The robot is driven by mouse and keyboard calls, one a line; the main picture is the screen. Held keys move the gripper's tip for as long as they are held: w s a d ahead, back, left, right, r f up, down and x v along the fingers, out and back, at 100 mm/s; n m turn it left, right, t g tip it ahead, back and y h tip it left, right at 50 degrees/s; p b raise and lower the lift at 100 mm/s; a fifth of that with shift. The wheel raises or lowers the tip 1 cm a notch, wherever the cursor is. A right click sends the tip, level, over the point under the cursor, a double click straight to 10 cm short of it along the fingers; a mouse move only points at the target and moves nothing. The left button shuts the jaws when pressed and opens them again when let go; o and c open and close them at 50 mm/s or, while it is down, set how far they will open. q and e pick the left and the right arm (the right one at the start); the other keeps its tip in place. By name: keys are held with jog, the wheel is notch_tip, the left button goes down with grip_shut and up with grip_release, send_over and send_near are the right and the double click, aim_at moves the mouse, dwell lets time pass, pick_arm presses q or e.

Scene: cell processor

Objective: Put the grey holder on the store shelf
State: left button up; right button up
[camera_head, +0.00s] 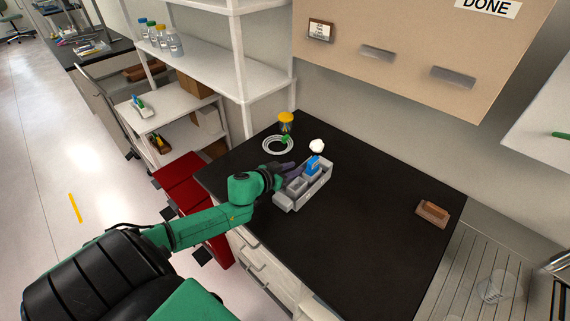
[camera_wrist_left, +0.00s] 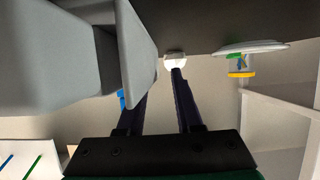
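The grey holder (camera_head: 291,204) stands on the black bench, a long box with compartments and a blue item (camera_head: 313,165) in it. My left gripper (camera_head: 287,169) is at its left side, with dark fingers close to its rim. In the left wrist view the fingers (camera_wrist_left: 162,80) are spread with a gap between them. The grey holder (camera_wrist_left: 50,50) fills the upper left there and partly hides one finger; I cannot tell whether they touch. A white shelf unit (camera_head: 205,65) stands left of the bench. My right gripper is not in view.
A yellow-capped jar (camera_head: 286,118), a white ring (camera_head: 277,151) and a small white object (camera_head: 317,145) are behind the holder. A brown block on a tray (camera_head: 432,213) lies at right. Several bottles (camera_head: 160,38) stand on the shelf unit. The bench front is clear.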

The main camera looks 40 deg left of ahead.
pick_arm(q)
jog(key=v, duration=1.1)
jog(key=shift+s, duration=0.5)
jog(key=c, duration=0.3)
jog(key=s+b, duration=0.2)
jog(key=b, duration=0.1)
jog(key=shift+d+f, duration=0.15)
jog(key=shift+d, duration=0.1)
jog(key=shift+c, duration=0.2)
jog(key=shift+d+r, duration=0.15)
jog(key=shift+r, duration=0.1)
jog(key=b+x, duration=0.1)
jog(key=x, duration=0.3)
jog(key=b+x, duration=0.1)
jog(key=x, duration=0.4)
jog(key=shift+a+r+b, duration=0.2)
jog(key=shift+a+b, duration=0.05)
jog(key=shift+b, duration=0.1)
jog(key=shift+w+d, duration=0.1)
jog(key=shift+w, duration=0.3)
jog(key=x, duration=0.4)
jog(key=shift+w+f, duration=0.15)
jog(key=shift+w, duration=0.05)
